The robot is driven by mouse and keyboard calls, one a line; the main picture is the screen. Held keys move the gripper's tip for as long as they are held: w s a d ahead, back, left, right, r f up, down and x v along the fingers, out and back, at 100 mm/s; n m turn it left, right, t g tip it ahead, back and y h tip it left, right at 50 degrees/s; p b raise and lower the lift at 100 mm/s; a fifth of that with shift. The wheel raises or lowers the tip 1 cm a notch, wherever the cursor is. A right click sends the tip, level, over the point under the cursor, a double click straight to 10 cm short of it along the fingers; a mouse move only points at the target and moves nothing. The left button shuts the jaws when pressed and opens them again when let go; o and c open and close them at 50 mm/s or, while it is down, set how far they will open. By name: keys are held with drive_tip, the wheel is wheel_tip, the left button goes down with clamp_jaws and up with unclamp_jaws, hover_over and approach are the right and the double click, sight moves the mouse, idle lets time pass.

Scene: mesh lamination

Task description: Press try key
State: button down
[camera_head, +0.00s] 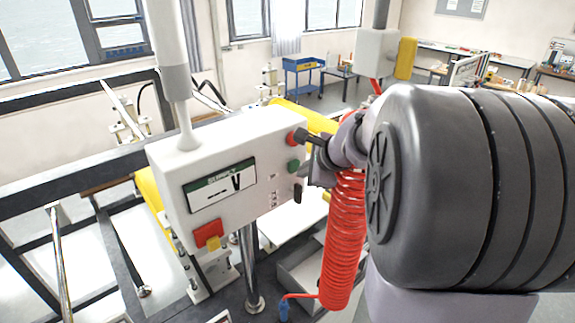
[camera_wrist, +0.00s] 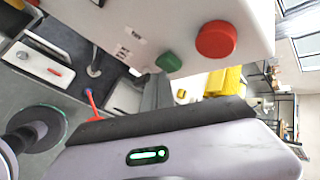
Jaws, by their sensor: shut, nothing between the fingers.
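A white control box (camera_head: 190,160) with a small display (camera_head: 219,187) stands in the middle of the head view. Its right side carries a red round button (camera_head: 291,138), a green button (camera_head: 293,166) and a black switch (camera_head: 297,193). The small labels are too blurred to read, so I cannot tell which one is the try key. My gripper (camera_head: 308,137) is shut and empty, its dark tip right at the red button; I cannot tell whether it touches. The wrist view shows the red button (camera_wrist: 216,39) and the green button (camera_wrist: 168,62) from close by.
A red-orange switch (camera_head: 207,234) sits low on the box front. A coiled red hose (camera_head: 345,240) hangs below my gripper. Metal frame bars (camera_head: 70,180) and yellow rollers (camera_head: 148,190) lie around the box. A blue cart (camera_head: 303,68) stands far behind.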

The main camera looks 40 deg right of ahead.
drive_tip(key=shift+w, duration=0.55)
idle(0.9)
drive_tip(key=shift+s, duration=0.1)
drive_tip(key=shift+s+b, duration=0.3)
drive_tip(key=shift+s, duration=0.55)
drive_tip(key=shift+s+d+b, duration=0.2)
drive_tip(key=shift+s+b, duration=0.65)
drive_tip(key=shift+s, duration=1.65)
